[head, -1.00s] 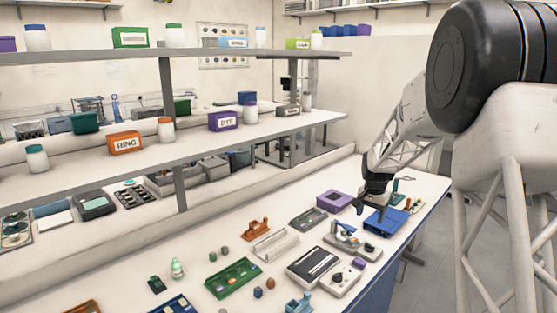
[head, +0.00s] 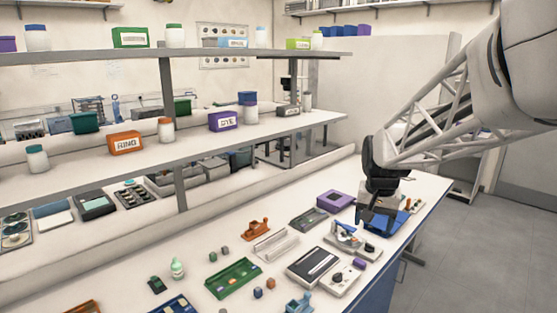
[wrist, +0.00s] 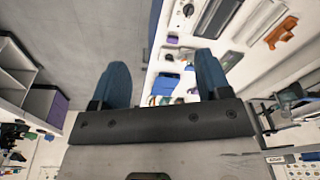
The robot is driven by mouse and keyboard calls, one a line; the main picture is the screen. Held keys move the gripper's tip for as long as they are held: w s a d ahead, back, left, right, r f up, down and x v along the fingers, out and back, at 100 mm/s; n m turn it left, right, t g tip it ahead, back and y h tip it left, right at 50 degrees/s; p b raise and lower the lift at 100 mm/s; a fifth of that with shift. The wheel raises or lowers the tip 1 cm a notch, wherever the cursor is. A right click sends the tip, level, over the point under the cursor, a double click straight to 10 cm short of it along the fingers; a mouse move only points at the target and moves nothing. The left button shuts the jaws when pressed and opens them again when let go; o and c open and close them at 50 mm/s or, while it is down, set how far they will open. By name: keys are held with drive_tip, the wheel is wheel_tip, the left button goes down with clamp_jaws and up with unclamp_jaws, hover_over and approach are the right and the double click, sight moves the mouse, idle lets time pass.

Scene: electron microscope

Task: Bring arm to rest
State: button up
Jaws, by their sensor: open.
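My gripper (head: 378,218) hangs from my arm over the right end of the white workbench (head: 226,283) in the head view. Its fingers point down, just in front of and above the blue tray (head: 404,222), which it partly covers. In the wrist view my gripper (wrist: 163,80) shows two blue fingers spread wide with nothing between them. Beyond the fingers are the grey floor and the bench edge. The gap between the fingertips and the bench things is hard to judge.
A purple box (head: 334,201), a white device with a lever (head: 345,238), a black-topped case (head: 313,267) and a green tray (head: 233,278) lie on the bench. Shelves (head: 225,144) with labelled boxes run along the left. Open floor (head: 480,260) lies to the right.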

drive_tip(key=s+a+n, duration=0.2)
drive_tip(key=s, duration=1.2)
drive_tip(key=s+a+f+n+t, duration=0.1)
drive_tip(key=s+a+n, duration=0.1)
drive_tip(key=s, duration=1.3)
drive_tip(key=shift+a+f, duration=0.25)
drive_tip(key=shift+a, duration=0.35)
